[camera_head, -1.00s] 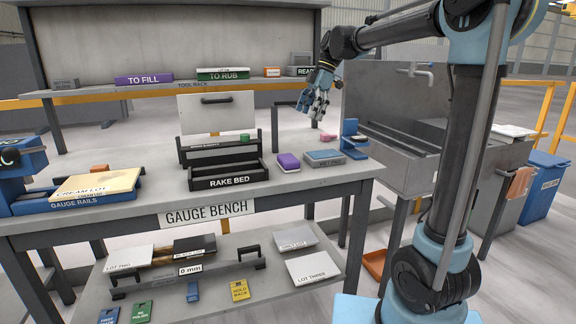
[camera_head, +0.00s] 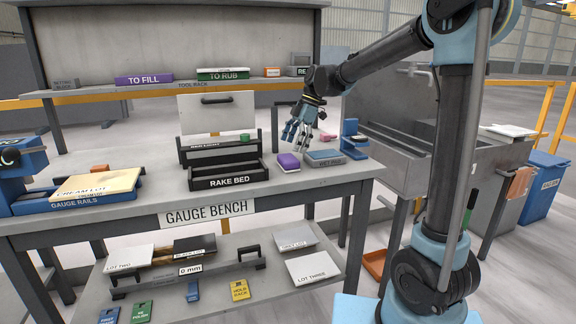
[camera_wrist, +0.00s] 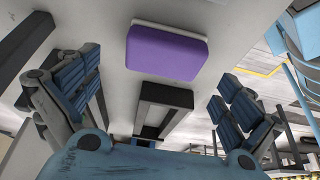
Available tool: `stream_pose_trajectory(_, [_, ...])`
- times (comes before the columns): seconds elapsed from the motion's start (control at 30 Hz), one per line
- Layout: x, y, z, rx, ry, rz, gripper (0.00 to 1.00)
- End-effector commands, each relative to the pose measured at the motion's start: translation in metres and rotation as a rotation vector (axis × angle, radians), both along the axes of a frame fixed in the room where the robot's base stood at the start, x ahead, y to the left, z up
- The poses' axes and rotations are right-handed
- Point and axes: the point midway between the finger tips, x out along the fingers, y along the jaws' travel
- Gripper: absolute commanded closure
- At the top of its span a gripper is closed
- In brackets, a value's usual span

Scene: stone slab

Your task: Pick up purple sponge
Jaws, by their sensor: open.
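The purple sponge (camera_head: 288,163) lies on the gauge bench, just right of the black rake bed. In the wrist view the purple sponge (camera_wrist: 167,52) is a rounded purple block with a pale underside edge, seen beyond and between the spread fingers. My gripper (camera_head: 297,136) is open and empty, above the bench and slightly above the sponge in the head view. The wrist view shows my gripper (camera_wrist: 160,100) with its finger sets wide apart on either side, not touching the sponge.
The rake bed (camera_head: 228,181) stands close to the left of the sponge. A blue-and-grey block (camera_head: 325,158) lies close to its right, with a blue stand (camera_head: 352,138) beyond. The gauge bench (camera_head: 300,185) is bare in front of the sponge. A steel sink (camera_head: 385,150) stands further right.

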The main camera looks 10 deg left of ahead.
Motion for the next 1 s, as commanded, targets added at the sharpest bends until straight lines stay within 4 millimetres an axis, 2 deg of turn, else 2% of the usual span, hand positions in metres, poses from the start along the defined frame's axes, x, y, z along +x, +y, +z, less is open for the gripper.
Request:
stream_pose_trajectory(0.13, [-0.003, 0.003, -0.010, 0.000, 0.000, 0.000, 0.00])
stream_pose_trajectory(0.4, [-0.013, 0.011, -0.042, 0.000, 0.000, 0.001, 0.00])
stream_pose_trajectory(0.73, [-0.014, 0.014, -0.049, 0.000, 0.000, 0.000, 0.00])
stream_pose_trajectory(0.77, [-0.014, 0.014, -0.049, 0.000, 0.000, 0.000, 0.02])
stream_pose_trajectory(0.9, [-0.014, 0.014, -0.049, 0.000, 0.000, 0.000, 0.31])
stream_pose_trajectory(1.0, [-0.014, 0.014, -0.049, 0.000, 0.000, 0.000, 0.33])
